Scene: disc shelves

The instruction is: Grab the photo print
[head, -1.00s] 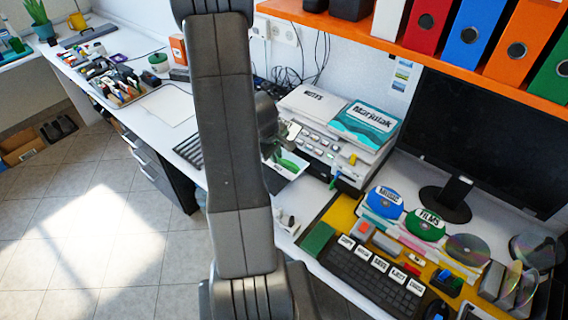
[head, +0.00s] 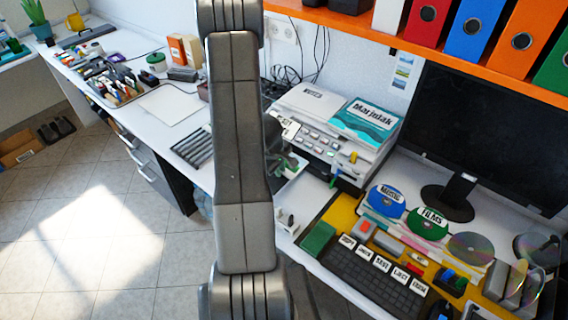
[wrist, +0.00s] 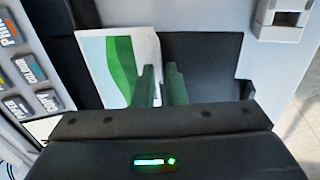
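The photo print (wrist: 105,62), white with a green curved band, lies at a dark tray in the wrist view, left of the tray's bare part. In the head view, my gripper and arm hide most of the print at the printer's front. My gripper (wrist: 160,85) has two dark green fingers set a small gap apart. The left finger overlaps the print's right part; the right finger is over the dark tray (wrist: 205,62). The print's right edge shows near the gap. I cannot tell whether the fingers touch the print.
The printer with labelled buttons (head: 318,138) stands behind my gripper, with a teal Marjolak packet (head: 365,122) on top. A keyboard (head: 375,275) and several discs are to the right. A white sheet (head: 172,104) lies at the left. An orange shelf (head: 440,62) with binders is above.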

